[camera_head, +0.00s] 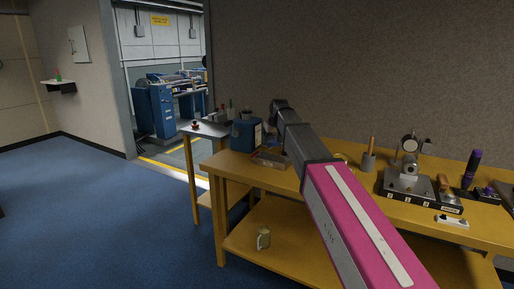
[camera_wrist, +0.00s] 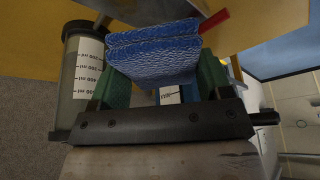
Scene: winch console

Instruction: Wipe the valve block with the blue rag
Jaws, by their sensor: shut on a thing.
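In the wrist view my gripper (camera_wrist: 163,82) is shut on the blue rag (camera_wrist: 152,52), a folded, textured cloth between its green finger pads. The rag's lower part is partly hidden by the gripper. In the head view my arm reaches over the workbench (camera_head: 233,170) toward its far left end; the gripper and rag cannot be made out there. A grey metal block with a round gauge on a dark base (camera_head: 408,184) stands on the right of the bench, well apart from the arm's far end. It may be the valve block; I cannot tell for sure.
A graduated container (camera_wrist: 82,82) stands close beside the gripper in the wrist view. In the head view a blue box (camera_head: 246,134) sits at the bench's left end. A grey cup with a wooden handle (camera_head: 368,161) and a purple-gripped tool (camera_head: 472,168) stand on the bench.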

